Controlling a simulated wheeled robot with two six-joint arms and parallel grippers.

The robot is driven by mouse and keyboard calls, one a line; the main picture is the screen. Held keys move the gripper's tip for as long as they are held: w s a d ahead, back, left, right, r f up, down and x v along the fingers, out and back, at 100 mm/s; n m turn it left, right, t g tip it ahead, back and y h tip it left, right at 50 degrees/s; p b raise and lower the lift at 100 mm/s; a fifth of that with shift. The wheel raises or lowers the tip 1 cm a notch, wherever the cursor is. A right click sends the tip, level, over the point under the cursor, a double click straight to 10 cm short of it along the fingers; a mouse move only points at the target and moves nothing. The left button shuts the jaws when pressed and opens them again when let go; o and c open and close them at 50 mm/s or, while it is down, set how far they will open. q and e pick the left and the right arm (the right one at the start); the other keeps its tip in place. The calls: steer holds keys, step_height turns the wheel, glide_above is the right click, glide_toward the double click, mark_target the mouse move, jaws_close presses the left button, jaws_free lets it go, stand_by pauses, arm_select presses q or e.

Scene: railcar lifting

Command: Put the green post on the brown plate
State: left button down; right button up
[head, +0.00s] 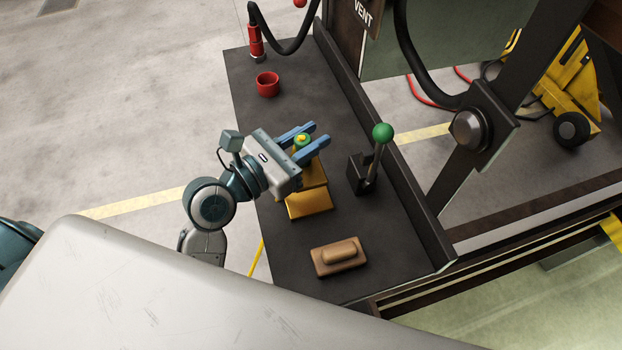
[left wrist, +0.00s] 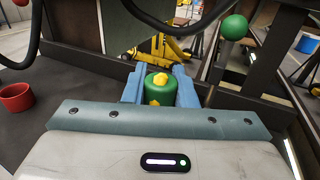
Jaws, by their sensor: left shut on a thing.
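The green post (head: 302,141) has yellow patches and sits between the blue fingers of my left gripper (head: 317,132). It also shows in the left wrist view (left wrist: 161,92), with a finger on each side. My left gripper is shut on it above the yellow stand (head: 309,203); I cannot tell whether the post touches the stand. The brown plate (head: 322,269) lies on the dark bench nearer the front, with a rounded oblong raised part on top. It is apart from the gripper. My right gripper is not in view.
A lever with a green ball (head: 382,133) stands right of the gripper on the dark bench (head: 375,270). A red cup (head: 267,84) and a red-handled hose (head: 256,42) are at the back. A raised ledge (head: 400,190) bounds the bench's right side.

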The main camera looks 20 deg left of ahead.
mark_target(308, 166)
arm_select(q)
step_height(308, 166, down, 4)
step_height(308, 166, down, 3)
steer(key=shift+f, duration=0.25)
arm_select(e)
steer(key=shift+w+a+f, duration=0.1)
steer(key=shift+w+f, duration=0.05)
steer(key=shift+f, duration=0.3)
arm_select(q)
steer(key=shift+f, duration=0.15)
steer(key=c, duration=1.2)
jaws_free()
steer(key=shift+o, duration=0.2)
